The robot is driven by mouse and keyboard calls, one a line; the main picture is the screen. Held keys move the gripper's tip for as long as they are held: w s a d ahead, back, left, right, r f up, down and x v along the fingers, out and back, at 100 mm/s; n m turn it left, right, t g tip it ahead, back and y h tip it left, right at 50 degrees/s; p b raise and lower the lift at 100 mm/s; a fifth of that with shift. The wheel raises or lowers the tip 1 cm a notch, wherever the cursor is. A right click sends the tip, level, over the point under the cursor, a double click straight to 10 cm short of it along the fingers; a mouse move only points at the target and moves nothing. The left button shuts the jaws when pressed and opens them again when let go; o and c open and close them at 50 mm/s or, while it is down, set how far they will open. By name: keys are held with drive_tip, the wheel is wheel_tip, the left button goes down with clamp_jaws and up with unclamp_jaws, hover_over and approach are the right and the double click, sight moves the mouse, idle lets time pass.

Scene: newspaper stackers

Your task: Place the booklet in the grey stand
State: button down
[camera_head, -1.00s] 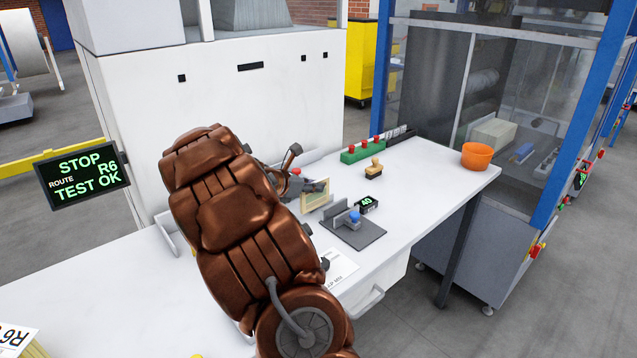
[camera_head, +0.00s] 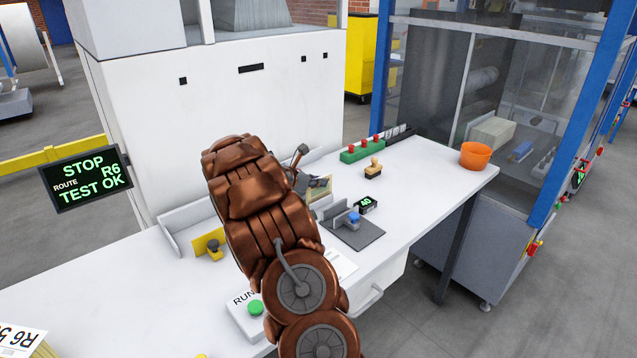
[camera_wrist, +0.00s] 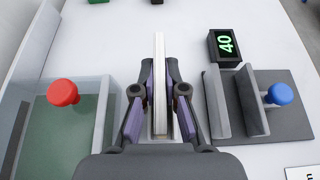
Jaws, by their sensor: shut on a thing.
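The booklet (camera_wrist: 160,75) stands on edge between the fingers of my gripper (camera_wrist: 160,108) in the wrist view, seen along its thin pale edge. In the head view the booklet's yellowish cover (camera_head: 318,196) shows beside my arm, which hides much of the gripper. The grey stand (camera_wrist: 252,100), with upright plates and a blue knob, is just right of the booklet in the wrist view. It also shows in the head view (camera_head: 366,236). The gripper is left of the stand's plates, and the booklet is outside its slot.
A red-knobbed clear-walled holder with a green base (camera_wrist: 60,130) is left of the gripper. A display reading 40 (camera_head: 366,204) is behind the grey stand. A stamp (camera_head: 373,167), green block (camera_head: 361,151) and orange bowl (camera_head: 475,156) stand farther back.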

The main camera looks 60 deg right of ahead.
drive_tip(key=shift+f, duration=0.45)
drive_tip(key=shift+f, duration=0.2)
drive_tip(key=c, duration=1.2)
unclamp_jaws()
drive_tip(key=shift+r, duration=0.1)
drive_tip(key=shift+a+r, duration=0.1)
drive_tip(key=shift+r, duration=0.05)
drive_tip(key=shift+b+v, duration=0.95)
drive_tip(key=shift+v, duration=4.95)
